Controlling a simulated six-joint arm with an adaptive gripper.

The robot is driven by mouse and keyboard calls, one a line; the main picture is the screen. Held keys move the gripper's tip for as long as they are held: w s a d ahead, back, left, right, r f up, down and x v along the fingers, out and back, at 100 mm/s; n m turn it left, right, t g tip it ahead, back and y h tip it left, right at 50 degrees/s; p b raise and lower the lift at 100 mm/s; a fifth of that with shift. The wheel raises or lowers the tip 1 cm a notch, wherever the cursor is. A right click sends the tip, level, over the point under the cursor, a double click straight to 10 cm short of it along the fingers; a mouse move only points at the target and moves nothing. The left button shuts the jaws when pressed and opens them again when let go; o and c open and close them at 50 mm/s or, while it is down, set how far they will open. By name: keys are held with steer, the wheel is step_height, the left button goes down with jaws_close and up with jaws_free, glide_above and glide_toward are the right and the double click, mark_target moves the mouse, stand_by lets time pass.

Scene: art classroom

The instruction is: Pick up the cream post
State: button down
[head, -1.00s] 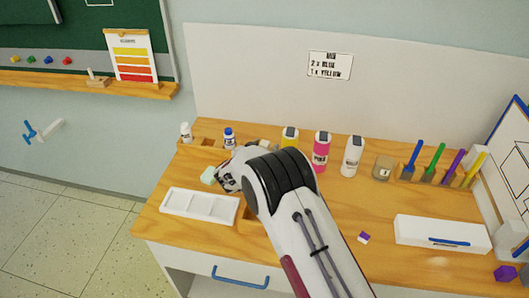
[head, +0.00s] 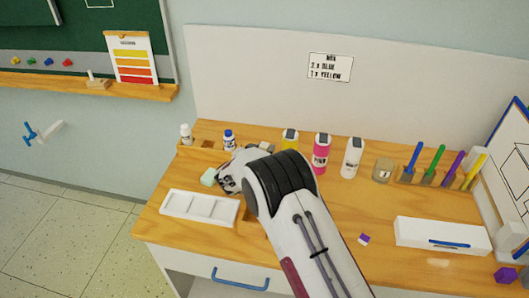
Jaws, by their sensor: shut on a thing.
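My gripper (head: 228,182) is low over the left part of the wooden desk, behind the white tray. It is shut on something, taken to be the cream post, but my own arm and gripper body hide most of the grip. I cannot make out the post's shape clearly or whether it touches the desk. A pale green block (head: 208,178) shows just left of the gripper; I cannot tell whether they touch.
A white palette tray (head: 200,219) lies in front of my gripper. A white bottle (head: 186,134) and blue-capped bottle (head: 229,140) stand behind it. Yellow (head: 290,140), pink (head: 321,152) and white (head: 352,157) paint bottles stand right.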

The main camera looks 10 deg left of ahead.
steer(key=shift+r, duration=0.2)
steer(key=shift+r, duration=4.85)
steer(key=shift+a, duration=0.1)
